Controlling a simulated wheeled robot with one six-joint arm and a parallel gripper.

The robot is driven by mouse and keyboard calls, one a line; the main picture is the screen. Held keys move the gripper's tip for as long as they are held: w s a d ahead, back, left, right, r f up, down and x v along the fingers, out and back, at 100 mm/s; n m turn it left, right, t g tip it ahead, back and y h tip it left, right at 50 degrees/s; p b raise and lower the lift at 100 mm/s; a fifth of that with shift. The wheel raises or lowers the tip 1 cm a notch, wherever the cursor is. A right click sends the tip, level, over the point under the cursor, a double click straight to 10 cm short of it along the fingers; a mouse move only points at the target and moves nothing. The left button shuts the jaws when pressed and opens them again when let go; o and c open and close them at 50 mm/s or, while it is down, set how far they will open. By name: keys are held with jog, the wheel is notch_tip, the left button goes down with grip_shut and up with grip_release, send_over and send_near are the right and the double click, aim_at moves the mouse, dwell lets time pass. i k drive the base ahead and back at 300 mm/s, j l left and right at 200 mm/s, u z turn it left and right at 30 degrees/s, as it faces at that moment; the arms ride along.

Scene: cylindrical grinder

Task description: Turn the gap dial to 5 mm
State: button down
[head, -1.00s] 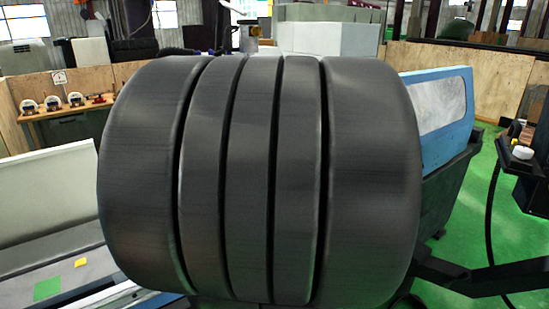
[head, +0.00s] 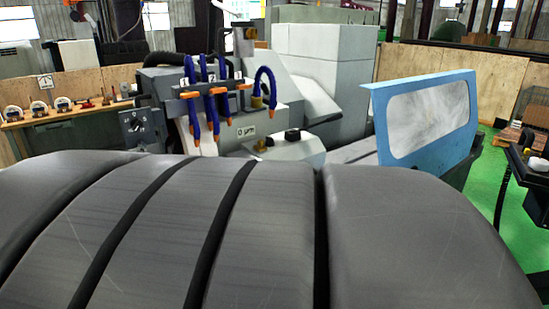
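The grey grinder (head: 320,60) stands beyond a large dark ribbed part of my arm, which fills the lower half of the head view. A small dark square panel with a round dial (head: 140,126) is on the grinder's left side. It may be the gap dial, but its marks are too small to read.
Several blue hoses with orange tips (head: 213,108) hang in front of the grinder. A blue guard with a window (head: 430,115) stands at right. A black stand (head: 530,175) is at far right over green floor. Round gauges sit on a bench (head: 60,119) at left.

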aim_at(136, 122)
jog(key=u, duration=1.05)
